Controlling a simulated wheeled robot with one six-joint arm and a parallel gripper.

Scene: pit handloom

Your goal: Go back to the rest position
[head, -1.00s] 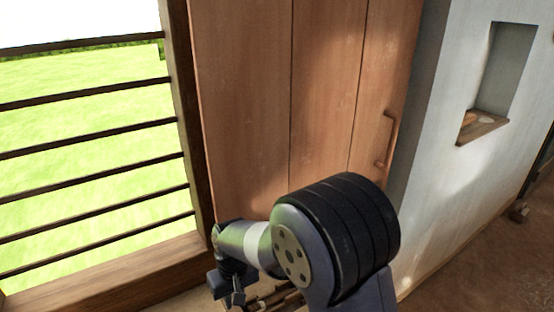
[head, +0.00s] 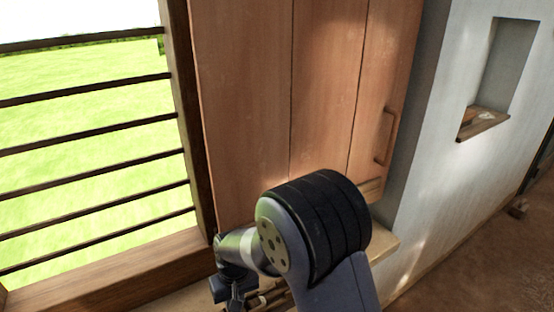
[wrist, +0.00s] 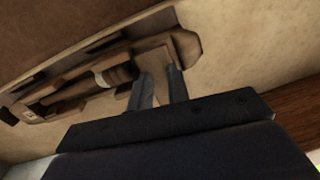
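My gripper (head: 236,302) is low at the bottom of the head view, beside the window's lower frame and in front of the wooden cabinet (head: 285,110). In the wrist view its two grey fingers (wrist: 161,88) stand apart with a gap between them, and I see nothing clamped there. Beyond the fingertips lies a long wooden holder (wrist: 186,46) with dark and brown wooden pieces in it, on a pale surface. Parts of these pieces also show beside the gripper in the head view, partly hidden by my arm.
A barred window (head: 90,150) with a thick wooden sill (head: 110,272) is at the left. The cabinet door has a vertical handle (head: 389,137). A white wall with a niche (head: 512,65) is at the right. A pale ledge (head: 384,246) runs below the cabinet. Earth floor lies open at lower right.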

